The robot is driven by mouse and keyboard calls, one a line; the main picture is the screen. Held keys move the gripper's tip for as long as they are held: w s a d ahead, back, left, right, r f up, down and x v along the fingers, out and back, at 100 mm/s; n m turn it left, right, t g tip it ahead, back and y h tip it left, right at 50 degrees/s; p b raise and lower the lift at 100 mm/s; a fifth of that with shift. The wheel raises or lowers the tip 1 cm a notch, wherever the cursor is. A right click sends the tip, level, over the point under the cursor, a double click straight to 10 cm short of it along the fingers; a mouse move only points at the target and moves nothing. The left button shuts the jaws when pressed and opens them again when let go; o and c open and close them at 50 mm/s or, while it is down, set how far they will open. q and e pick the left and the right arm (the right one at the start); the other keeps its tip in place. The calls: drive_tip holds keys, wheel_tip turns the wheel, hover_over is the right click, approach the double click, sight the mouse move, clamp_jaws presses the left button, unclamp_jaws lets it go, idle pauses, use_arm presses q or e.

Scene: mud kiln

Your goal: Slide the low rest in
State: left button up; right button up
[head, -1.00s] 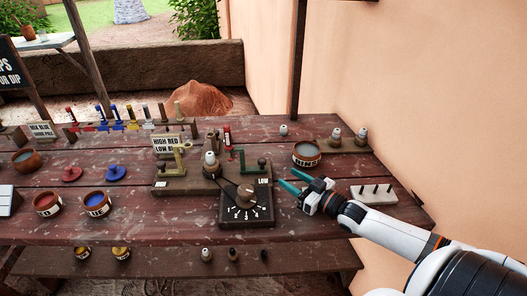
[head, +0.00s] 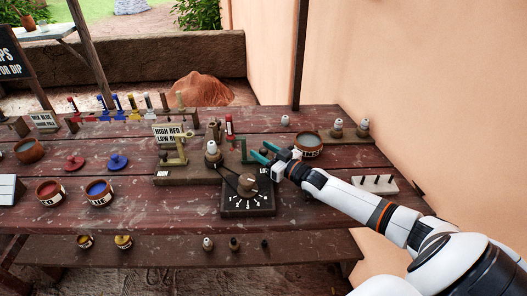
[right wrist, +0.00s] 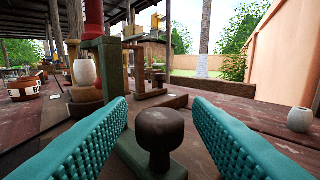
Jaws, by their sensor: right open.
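The low rest (head: 242,150) is a green bracket at the right end of a wooden stand, by the LOW label. In the right wrist view its green upright (right wrist: 113,75) rises at the left, and a dark round knob (right wrist: 160,135) stands on its green foot. My right gripper (head: 259,150) is open, with teal fingers pointing left at the low rest. In the right wrist view the knob shows between the two fingers, with gaps on both sides. In the head view the gripper partly hides the knob. My left gripper is not in view.
The stand also carries a yellowish bracket (head: 176,152) and a white-topped piece (head: 212,149). A dial board (head: 248,205) lies in front. A bowl (head: 308,143) is just beyond my right gripper; a pegged white block (head: 375,184) sits by my right forearm. A sign (head: 168,133) stands behind.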

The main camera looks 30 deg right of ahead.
sight(249, 159)
drive_tip(key=shift+w, duration=0.2)
clamp_jaws()
drive_tip(key=shift+w+a, duration=0.55)
drive_tip(key=shift+a, duration=0.4)
drive_tip(key=shift+w+a, duration=0.5)
drive_tip(key=shift+a, duration=0.4)
drive_tip(key=shift+c, duration=1.9)
unclamp_jaws()
drive_tip(key=o, duration=0.4)
drive_tip(key=shift+w+a, duration=0.1)
drive_tip(key=shift+a, duration=0.05)
